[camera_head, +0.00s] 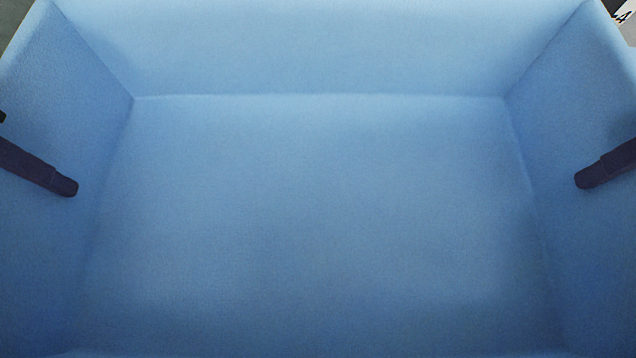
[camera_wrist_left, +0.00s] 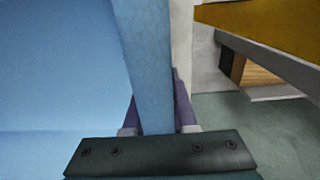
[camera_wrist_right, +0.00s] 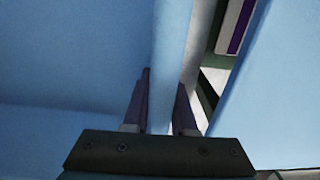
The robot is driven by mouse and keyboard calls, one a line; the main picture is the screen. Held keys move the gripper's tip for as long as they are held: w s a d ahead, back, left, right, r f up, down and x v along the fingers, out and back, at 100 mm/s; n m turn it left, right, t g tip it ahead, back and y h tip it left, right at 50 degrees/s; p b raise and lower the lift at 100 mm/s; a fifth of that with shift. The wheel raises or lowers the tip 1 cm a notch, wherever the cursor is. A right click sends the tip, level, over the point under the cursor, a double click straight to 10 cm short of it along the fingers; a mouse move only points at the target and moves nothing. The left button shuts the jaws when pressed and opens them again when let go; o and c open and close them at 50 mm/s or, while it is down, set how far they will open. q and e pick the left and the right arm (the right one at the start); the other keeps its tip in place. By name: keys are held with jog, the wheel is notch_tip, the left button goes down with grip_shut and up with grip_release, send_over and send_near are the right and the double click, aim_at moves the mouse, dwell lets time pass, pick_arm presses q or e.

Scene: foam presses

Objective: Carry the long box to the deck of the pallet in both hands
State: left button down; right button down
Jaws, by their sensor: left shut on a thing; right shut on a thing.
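The long box (camera_head: 320,220) is a blue, open-topped box that fills the head view, and its inside looks empty. My left gripper (camera_wrist_left: 157,108) is shut on the box's left side wall, one finger on each side of it. In the head view only its inner finger (camera_head: 45,175) shows. My right gripper (camera_wrist_right: 162,105) is shut on the right side wall in the same way, and its inner finger (camera_head: 600,172) shows in the head view. The outer fingers are hidden there by the walls. I cannot make out the pallet's deck for sure in any view.
In the left wrist view a yellow-orange slab (camera_wrist_left: 275,28) stands close outside the box, with a wooden piece (camera_wrist_left: 262,78) beyond and grey-green floor (camera_wrist_left: 285,135) below. In the right wrist view another light-blue surface (camera_wrist_right: 275,90) is near, beside a purple-striped panel (camera_wrist_right: 240,25).

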jog(key=shift+r+p, duration=2.5)
jog(key=shift+r, duration=0.1)
